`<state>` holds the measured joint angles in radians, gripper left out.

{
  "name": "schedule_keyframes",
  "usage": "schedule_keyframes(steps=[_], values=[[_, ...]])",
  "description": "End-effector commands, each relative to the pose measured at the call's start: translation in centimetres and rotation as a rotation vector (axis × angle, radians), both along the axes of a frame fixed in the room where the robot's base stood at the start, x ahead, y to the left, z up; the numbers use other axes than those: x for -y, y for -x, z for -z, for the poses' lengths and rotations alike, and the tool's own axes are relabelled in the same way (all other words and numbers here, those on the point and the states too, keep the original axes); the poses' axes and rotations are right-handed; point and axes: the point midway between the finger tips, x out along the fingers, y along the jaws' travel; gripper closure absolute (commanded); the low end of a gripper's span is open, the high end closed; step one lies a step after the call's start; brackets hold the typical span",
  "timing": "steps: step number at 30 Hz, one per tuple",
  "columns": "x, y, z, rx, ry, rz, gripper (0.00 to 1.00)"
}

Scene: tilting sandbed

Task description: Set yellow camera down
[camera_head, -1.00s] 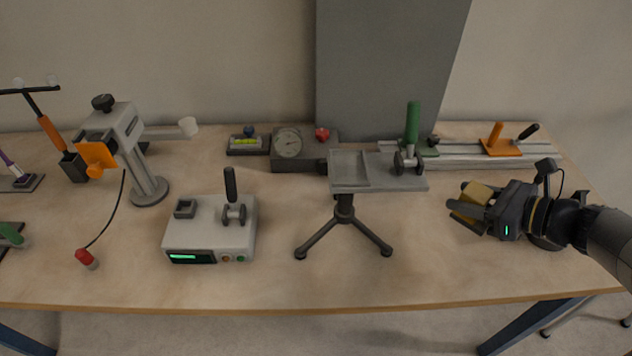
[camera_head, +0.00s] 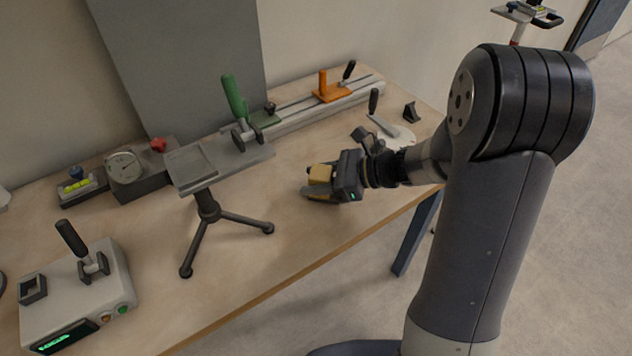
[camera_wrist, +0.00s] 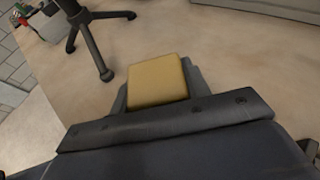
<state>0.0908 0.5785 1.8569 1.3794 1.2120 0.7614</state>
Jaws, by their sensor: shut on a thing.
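The yellow camera (camera_head: 321,173) is a small yellow block held between the fingers of my gripper (camera_head: 318,181). In the wrist view the yellow camera (camera_wrist: 156,80) sits between the grey fingers, and my gripper (camera_wrist: 156,90) is shut on it. In the head view my gripper is low over the right part of the wooden table (camera_head: 290,262), to the right of the grey tripod stand. I cannot tell whether the camera touches the table. The camera's far side is hidden.
A rail (camera_head: 300,112) with an orange carriage (camera_head: 330,92) lies behind. A round white base with a black handle (camera_head: 392,135) is behind my wrist. Bare table lies in front.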

Motion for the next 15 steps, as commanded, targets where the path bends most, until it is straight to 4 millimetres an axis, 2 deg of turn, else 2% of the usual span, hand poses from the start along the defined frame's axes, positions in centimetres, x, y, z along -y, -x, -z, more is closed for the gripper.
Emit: schedule_keyframes(steps=[2, 13, 14, 15], values=[[-0.01, 0.0, 0.77, 0.0, -0.001, 0.0, 0.92], [-0.01, -0.02, 1.2, 0.002, -0.002, 0.001, 0.92], [0.0, 0.0, 1.12, 0.0, 0.0, 0.001, 0.53], [0.0, 0.0, 1.09, 0.0, 0.0, 0.001, 0.5]])
